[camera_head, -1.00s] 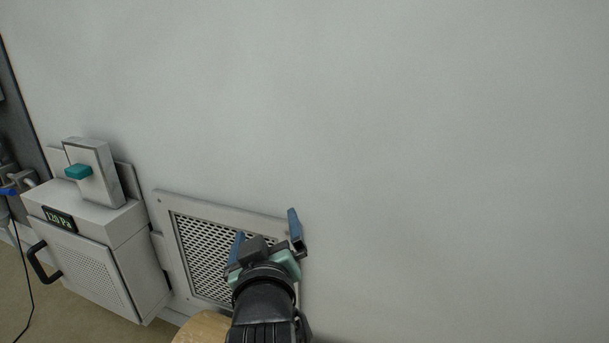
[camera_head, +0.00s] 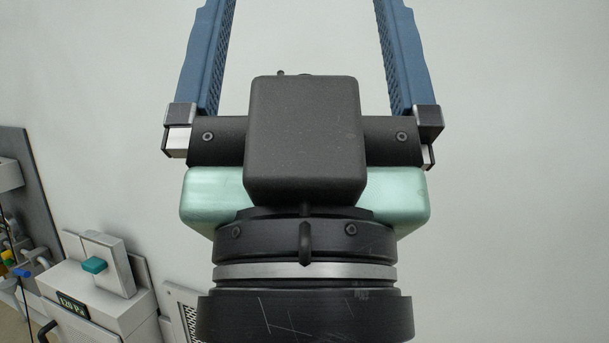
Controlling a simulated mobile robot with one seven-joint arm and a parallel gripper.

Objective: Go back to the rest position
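My gripper (camera_head: 305,60) fills the middle of the head view, close to the camera and pointing up. Its two blue fingers stand wide apart, and their tips are cut off by the top edge. Only the pale wall shows between the fingers, so it is open and holds nothing visible. The black wrist and pale green body of the gripper show below the fingers.
A white box (camera_head: 108,309) with a "120 Pa" display and a teal switch (camera_head: 95,265) stands at the lower left. A vent grille (camera_head: 183,312) is partly hidden behind my wrist. Pipe fittings (camera_head: 25,268) are at the left edge. The wall (camera_head: 520,150) at the right is bare.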

